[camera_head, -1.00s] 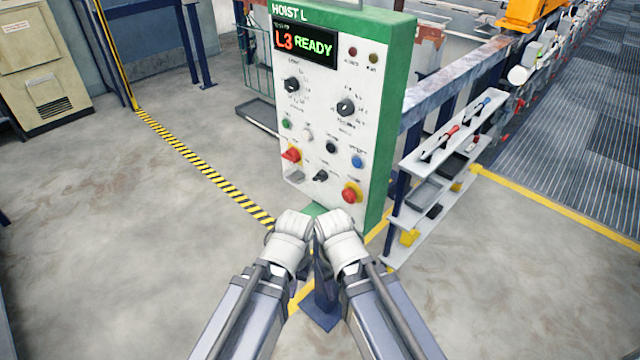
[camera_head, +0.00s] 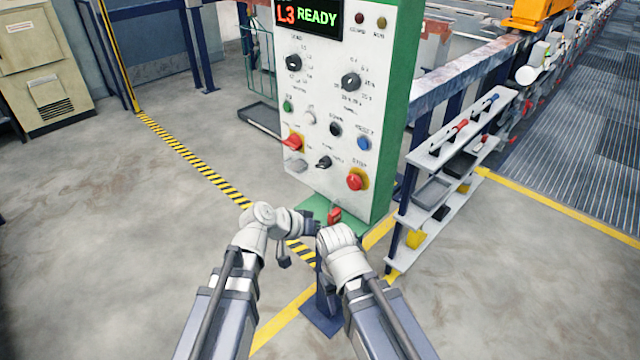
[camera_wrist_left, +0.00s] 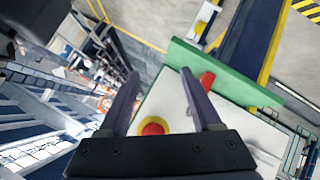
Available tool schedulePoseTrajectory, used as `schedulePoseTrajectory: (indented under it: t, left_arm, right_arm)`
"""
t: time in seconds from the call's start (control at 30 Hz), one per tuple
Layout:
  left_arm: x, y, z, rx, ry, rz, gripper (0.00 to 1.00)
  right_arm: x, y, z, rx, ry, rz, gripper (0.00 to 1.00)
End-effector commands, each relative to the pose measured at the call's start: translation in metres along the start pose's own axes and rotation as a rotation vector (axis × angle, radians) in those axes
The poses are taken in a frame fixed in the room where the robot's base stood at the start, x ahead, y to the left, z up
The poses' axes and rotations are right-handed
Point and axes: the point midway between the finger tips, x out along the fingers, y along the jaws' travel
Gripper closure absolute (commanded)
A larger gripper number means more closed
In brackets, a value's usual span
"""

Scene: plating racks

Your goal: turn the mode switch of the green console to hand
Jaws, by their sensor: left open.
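The green console (camera_head: 397,110) has a white front panel and a lit READY display (camera_head: 308,18). Two larger black knobs (camera_head: 294,62) and (camera_head: 350,82) sit higher. The labels are too small to tell which is the mode switch. My left gripper (camera_head: 312,226) is below the panel, apart from it; in the left wrist view its fingers (camera_wrist_left: 162,85) are spread and empty. My right gripper (camera_head: 330,232) is beside it, fingers hidden by its wrist.
A red item (camera_head: 334,214) is at the console's green lower edge, close to my grippers. A white shelf rack (camera_head: 440,160) with tools stands to the right. Yellow floor lines run around the console's post. Open floor lies to the left.

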Motion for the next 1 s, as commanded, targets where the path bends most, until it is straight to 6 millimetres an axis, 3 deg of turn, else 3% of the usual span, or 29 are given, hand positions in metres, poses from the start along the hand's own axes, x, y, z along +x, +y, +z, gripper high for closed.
schedulePoseTrajectory:
  t: [0.03,0.2,0.33,0.63,1.0]
  left_arm:
    - [0.006,-0.014,-0.018,-0.010,0.112,0.039,0.28]
    - [-0.015,-0.039,-0.079,-0.050,0.437,0.116,0.27]
    - [-0.036,-0.060,-0.108,-0.087,0.607,0.127,0.27]
    - [-0.056,-0.077,-0.128,-0.122,0.731,0.126,0.27]
    - [-0.037,-0.075,-0.145,-0.121,0.726,0.129,0.27]
  right_arm:
    - [0.021,-0.002,-0.001,0.000,0.000,0.000,0.50]
    - [0.045,-0.004,-0.003,0.000,0.000,0.000,0.50]
    - [0.056,-0.005,-0.003,0.000,0.000,0.000,0.50]
    - [0.061,-0.006,-0.004,0.000,0.000,0.000,0.50]
    - [0.061,-0.006,-0.004,0.000,0.000,0.000,0.50]
